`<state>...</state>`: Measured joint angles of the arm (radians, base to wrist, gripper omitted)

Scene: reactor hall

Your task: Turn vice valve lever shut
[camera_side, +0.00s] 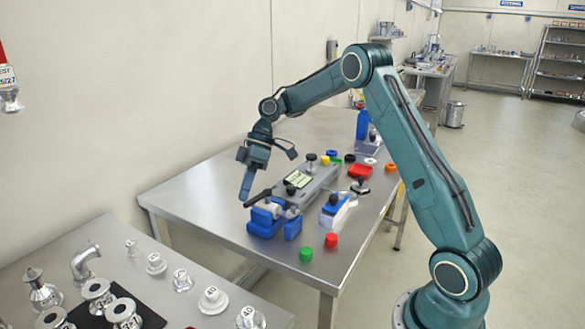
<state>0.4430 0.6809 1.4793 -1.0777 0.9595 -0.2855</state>
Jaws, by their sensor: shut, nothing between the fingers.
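A blue vice (264,224) stands near the left part of the steel table. A pale valve body appears to sit in its jaws, and a black lever (256,198) sticks out from it toward the left. My gripper (245,194) points down with its fingers together and empty. Its tips are close to the outer end of the lever; I cannot tell whether they touch it. The far side of the valve is hidden.
A grey fixture (305,184) with black knobs lies behind the vice. A blue and white block (336,210), a green cap (306,254) and a red cap (331,240) are to the right. The table's (200,205) left end is bare. Another table holds metal fittings.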

